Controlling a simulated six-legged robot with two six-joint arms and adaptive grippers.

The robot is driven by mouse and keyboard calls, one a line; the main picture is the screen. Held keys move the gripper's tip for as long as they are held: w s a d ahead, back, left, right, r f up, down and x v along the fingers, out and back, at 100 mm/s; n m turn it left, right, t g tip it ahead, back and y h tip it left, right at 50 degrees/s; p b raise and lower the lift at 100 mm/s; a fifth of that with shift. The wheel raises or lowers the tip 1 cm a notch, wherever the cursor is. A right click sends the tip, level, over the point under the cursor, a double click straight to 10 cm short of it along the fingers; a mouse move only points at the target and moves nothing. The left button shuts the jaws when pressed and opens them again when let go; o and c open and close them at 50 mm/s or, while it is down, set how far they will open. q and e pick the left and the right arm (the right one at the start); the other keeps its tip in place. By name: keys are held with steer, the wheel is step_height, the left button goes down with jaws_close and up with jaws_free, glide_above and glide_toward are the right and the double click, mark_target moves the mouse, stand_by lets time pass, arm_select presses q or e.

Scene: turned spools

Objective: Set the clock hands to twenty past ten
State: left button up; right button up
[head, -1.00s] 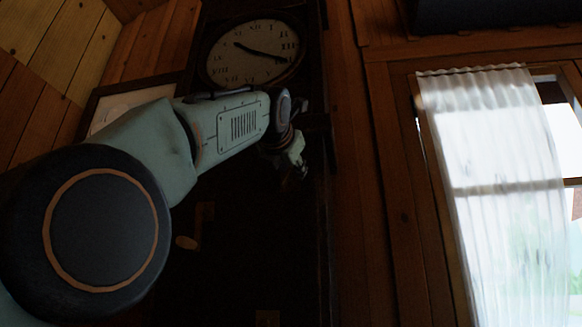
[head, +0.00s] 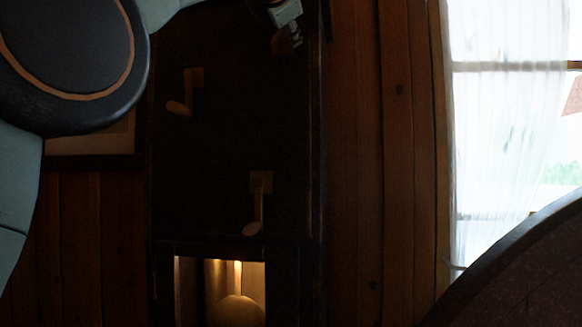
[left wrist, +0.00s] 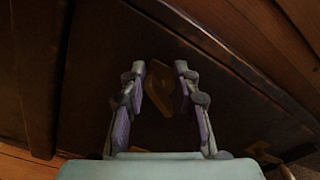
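The clock dial and its hands are out of the head view now. The dark clock case (head: 230,140) carries an upper-left lever (head: 188,90) and a lower lever (head: 258,205), each hanging from a square plate with a rounded end. My left gripper (head: 290,38) is at the top of the head view, in front of the upper right of the case, partly cut off. In the left wrist view it is open (left wrist: 160,72), and a dim brownish fitting (left wrist: 163,92) shows between and beyond its fingers. I cannot tell whether they touch. My right gripper is not seen.
A lit opening (head: 190,290) low in the case shows a brass pendulum (head: 237,308). A curtained window (head: 500,130) is at right. A dark round-edged surface (head: 530,280) fills the bottom right corner. A framed picture (head: 95,140) hangs behind my arm.

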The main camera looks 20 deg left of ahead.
arm_select(q)
step_height(320, 180, down, 2)
steer(key=m, duration=1.3)
steer(key=shift+f, duration=0.2)
steer(key=m, duration=0.4)
steer(key=shift+s+a+f+p, duration=0.1)
steer(key=shift+a+f+p, duration=0.15)
steer(key=shift+a+p, duration=0.15)
steer(key=shift+s+m, duration=0.15)
steer(key=shift+m, duration=0.35)
steer(key=b, duration=0.1)
steer(key=s+b, duration=0.2)
steer(key=b, duration=0.1)
steer(key=shift+d+f, duration=0.3)
steer(key=shift+s+d+b, duration=0.1)
steer(key=shift+s+b, duration=0.2)
steer(key=shift+b, duration=0.05)
steer(key=b, duration=0.3)
glide_toward(282, 39)
steer(key=shift+w+d+f, duration=0.2)
steer(key=shift+f, duration=0.25)
steer(key=shift+w+d+f, duration=0.15)
steer(key=shift+w+f, duration=0.1)
steer(key=shift+f, duration=0.2)
